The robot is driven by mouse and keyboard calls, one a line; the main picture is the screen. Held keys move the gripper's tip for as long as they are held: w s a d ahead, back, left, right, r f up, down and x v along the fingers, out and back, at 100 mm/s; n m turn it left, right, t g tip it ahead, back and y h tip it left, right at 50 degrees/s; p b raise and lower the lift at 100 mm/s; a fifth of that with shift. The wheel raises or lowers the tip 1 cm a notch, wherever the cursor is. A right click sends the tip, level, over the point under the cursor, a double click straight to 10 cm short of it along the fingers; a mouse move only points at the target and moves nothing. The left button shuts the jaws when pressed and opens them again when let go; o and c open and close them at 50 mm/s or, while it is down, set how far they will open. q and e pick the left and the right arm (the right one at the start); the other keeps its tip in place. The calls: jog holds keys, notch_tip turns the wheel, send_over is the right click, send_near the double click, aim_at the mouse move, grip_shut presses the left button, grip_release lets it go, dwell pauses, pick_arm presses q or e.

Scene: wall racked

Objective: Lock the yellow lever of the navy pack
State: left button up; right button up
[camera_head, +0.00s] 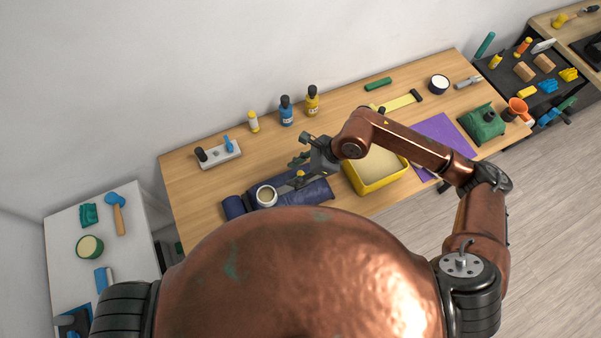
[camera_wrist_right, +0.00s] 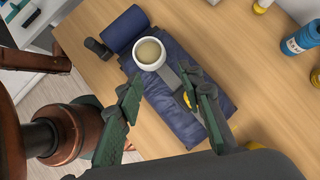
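The navy pack (camera_head: 316,191) lies on the wooden table near its front edge; it also fills the middle of the right wrist view (camera_wrist_right: 185,125). Its small yellow lever (camera_head: 299,175) shows on top beside a grey strip, partly hidden by my right finger in the wrist view (camera_wrist_right: 186,99). My right gripper (camera_head: 304,162) is over the pack, its two green-padded fingers (camera_wrist_right: 168,92) spread apart with nothing between them. The right finger appears close to the lever; I cannot tell whether they touch. My left gripper is out of view.
A yellow tray (camera_head: 377,183) is right of the pack. Bottles (camera_head: 286,112) and a grey block with pegs (camera_head: 218,155) stand behind. Table between the pack and bottles is mostly clear.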

aim_at(302, 173)
jog(key=w+d+f+h, duration=0.1)
jog(key=d+f, duration=0.1)
jog(key=d, duration=0.1)
jog(key=w+d+h, duration=0.1)
jog(key=shift+w+d+f+n+t+h, duration=0.3)
jog(key=shift+w+d+f, duration=0.05)
jog(key=shift+d+f, duration=0.05)
jog(key=p+x, duration=0.2)
jog(key=x, duration=0.5)
jog(key=shift+a+f, duration=0.1)
jog(key=shift+c, duration=0.5)
